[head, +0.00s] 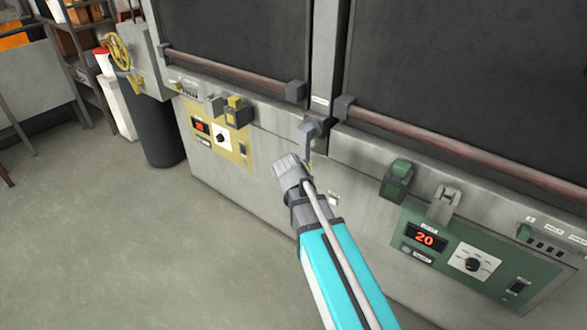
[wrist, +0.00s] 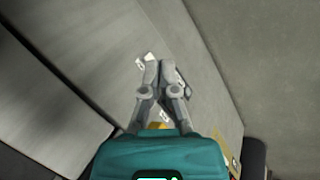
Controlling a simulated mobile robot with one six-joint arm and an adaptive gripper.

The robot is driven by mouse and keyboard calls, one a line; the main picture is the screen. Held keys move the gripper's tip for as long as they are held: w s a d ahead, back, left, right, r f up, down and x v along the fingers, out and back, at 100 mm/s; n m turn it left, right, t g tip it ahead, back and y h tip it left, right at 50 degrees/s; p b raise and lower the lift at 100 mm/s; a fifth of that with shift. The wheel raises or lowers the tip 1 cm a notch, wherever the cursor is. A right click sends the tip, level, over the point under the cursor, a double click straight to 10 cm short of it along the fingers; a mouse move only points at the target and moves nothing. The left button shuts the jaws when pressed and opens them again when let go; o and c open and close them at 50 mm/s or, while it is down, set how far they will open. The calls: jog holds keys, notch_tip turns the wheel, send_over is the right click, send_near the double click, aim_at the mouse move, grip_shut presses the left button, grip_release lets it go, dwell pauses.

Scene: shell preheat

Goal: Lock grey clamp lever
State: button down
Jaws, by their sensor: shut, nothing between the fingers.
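A dark grey clamp lever (head: 313,128) is mounted on the oven front between the two doors, its handle pointing down. A lighter grey clamp (head: 445,203) sits above the green control panel, and another grey clamp (head: 213,105) sits above the yellow panel. I cannot tell which is the task's lever. My gripper (wrist: 159,66) is shut and empty in the wrist view, its fingertips in front of the grey oven front. In the head view my arm reaches up to just below the middle lever, and its wrist hides the fingers. Contact with the lever cannot be seen.
Long door handles (head: 460,152) jut out on both sides. A dark drum (head: 150,125) stands at the left. The floor (head: 120,240) in front is clear.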

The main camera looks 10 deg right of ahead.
aim_at(304, 150)
jog(key=w+a+f+n+t+h+b, duration=0.1)
jog(key=w+a+t+h+b, duration=0.15)
jog(key=w+b, duration=0.3)
jog(key=w+a+f+n+t+h+b, duration=0.1)
jog(key=w+a+h+b, duration=0.25)
jog(key=w, duration=0.35)
jog(key=w+a+r+n+t+h+b, duration=0.2)
jog(key=w+a+t+h+b, duration=0.2)
jog(key=w+a+b, duration=0.2)
jog(key=shift+w+a+r, duration=0.25)
jog(key=shift+w+a, duration=0.3)
jog(key=shift+a, duration=0.65)
jog(key=w+d, duration=0.2)
jog(key=d, duration=0.9)
jog(key=shift+d, duration=0.3)
jog(key=shift+s+d, duration=0.1)
